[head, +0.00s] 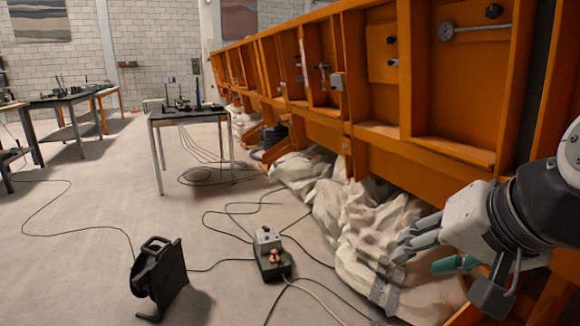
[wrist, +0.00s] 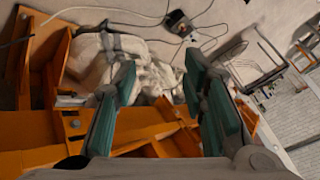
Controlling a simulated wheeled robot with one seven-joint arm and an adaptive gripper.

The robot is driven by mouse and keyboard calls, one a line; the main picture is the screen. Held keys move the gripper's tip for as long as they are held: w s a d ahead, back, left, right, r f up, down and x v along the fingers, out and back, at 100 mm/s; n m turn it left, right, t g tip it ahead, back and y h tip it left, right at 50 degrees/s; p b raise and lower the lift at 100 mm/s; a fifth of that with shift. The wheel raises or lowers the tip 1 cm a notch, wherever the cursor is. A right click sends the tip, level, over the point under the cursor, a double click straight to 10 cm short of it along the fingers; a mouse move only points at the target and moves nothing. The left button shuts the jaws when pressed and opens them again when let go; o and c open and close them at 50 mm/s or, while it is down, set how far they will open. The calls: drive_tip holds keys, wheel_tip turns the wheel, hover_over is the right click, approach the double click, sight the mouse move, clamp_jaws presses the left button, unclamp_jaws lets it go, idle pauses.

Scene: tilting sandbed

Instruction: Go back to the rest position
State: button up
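My gripper (head: 405,265) is at the lower right in the head view, in front of the orange sandbed frame (head: 345,70). In the wrist view my gripper (wrist: 165,85) shows two teal-padded fingers set wide apart with nothing between them. Beyond the fingers are orange beams and the pale crumpled sheeting (wrist: 155,75). The head view shows this sheeting (head: 330,200) lying along the foot of the frame. I cannot tell the exact gap between my gripper and the frame.
A cable reel (head: 160,280) and a control box (head: 270,255) stand on the floor, with several cables around them. A small table (head: 190,114) with equipment stands farther back. Another dark table (head: 65,97) is at the left. The floor at the left front is mostly clear.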

drive_tip(key=s+f+n+g+h, duration=0.1)
drive_tip(key=s+f+n+g, duration=0.25)
drive_tip(key=s, duration=0.65)
drive_tip(key=s+f+n+g+h, duration=0.1)
drive_tip(key=s+f+n+g, duration=0.2)
drive_tip(key=s, duration=0.6)
wheel_tip(320, 180, up, 29)
drive_tip(key=d+m+t+p, duration=0.1)
drive_tip(key=t+p, duration=0.2)
drive_tip(key=p, duration=2.4)
drive_tip(key=shift+p, duration=0.4)
drive_tip(key=shift+s, duration=0.1)
